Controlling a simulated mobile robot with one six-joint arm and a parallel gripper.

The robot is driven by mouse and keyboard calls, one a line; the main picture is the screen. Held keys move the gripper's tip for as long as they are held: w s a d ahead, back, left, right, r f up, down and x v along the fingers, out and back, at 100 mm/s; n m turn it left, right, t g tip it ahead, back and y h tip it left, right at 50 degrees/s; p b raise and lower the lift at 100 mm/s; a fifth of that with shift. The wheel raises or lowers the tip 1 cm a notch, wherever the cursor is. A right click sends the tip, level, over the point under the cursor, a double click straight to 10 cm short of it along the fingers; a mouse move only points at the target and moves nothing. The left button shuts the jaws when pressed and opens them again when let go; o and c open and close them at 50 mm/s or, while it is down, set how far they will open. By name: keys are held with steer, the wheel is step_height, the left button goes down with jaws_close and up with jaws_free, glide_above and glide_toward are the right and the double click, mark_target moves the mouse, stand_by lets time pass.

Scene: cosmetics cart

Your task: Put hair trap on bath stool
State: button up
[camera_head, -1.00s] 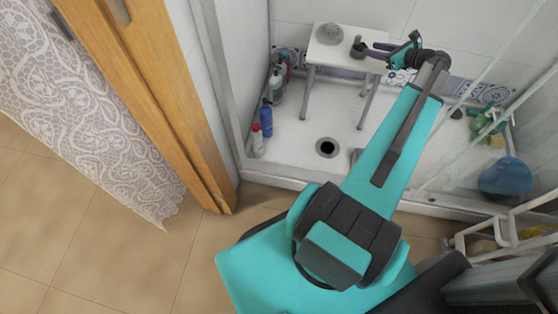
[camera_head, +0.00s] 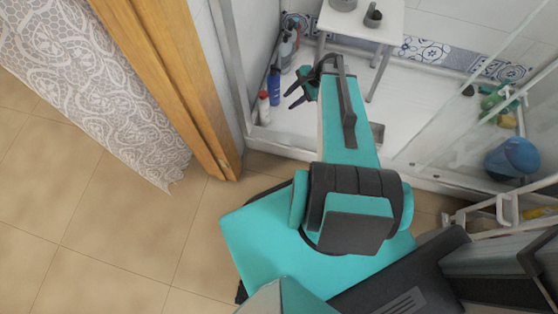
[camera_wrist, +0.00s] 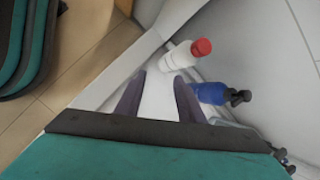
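The white bath stool (camera_head: 400,22) stands in the shower, cut off by the top edge of the head view. A round grey piece (camera_head: 343,4) and a small dark cup-like piece (camera_head: 373,16) rest on its top. I cannot tell for sure which of them is the hair trap. My gripper (camera_head: 288,92) is below and left of the stool, apart from it, over the shower floor. In the wrist view its two fingers (camera_wrist: 159,80) are spread with nothing between them. The drain hole is hidden now, apparently behind my arm.
A white bottle with a red cap (camera_wrist: 180,56) and a blue bottle (camera_wrist: 210,93) stand close beyond my fingers, by the wall. A grey piece (camera_head: 377,132) lies on the shower floor. A blue round item (camera_head: 512,157) is at the right. A wooden door frame (camera_head: 185,80) stands left.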

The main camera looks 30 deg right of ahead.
steer(key=s+a+f+n+g+h, duration=0.2)
steer(key=s+a+f+n, duration=0.3)
steer(key=s+a+n, duration=0.3)
steer(key=s+a+f+n+g+h, duration=0.3)
steer(key=s+a+f+n+g, duration=0.2)
steer(key=s, duration=1)
steer(key=a+f+n, duration=0.1)
steer(key=a+n, duration=0.2)
steer(key=n, duration=0.2)
steer(key=shift+a+f+g+h, duration=0.15)
steer(key=shift+a+g+h, duration=0.15)
step_height(320, 180, up, 14)
steer(key=s+p, duration=0.1)
steer(key=p, duration=1.2)
steer(key=shift+s+a+r+g+p, duration=0.2)
steer(key=shift+s+g+p, duration=0.15)
steer(key=shift+g, duration=0.05)
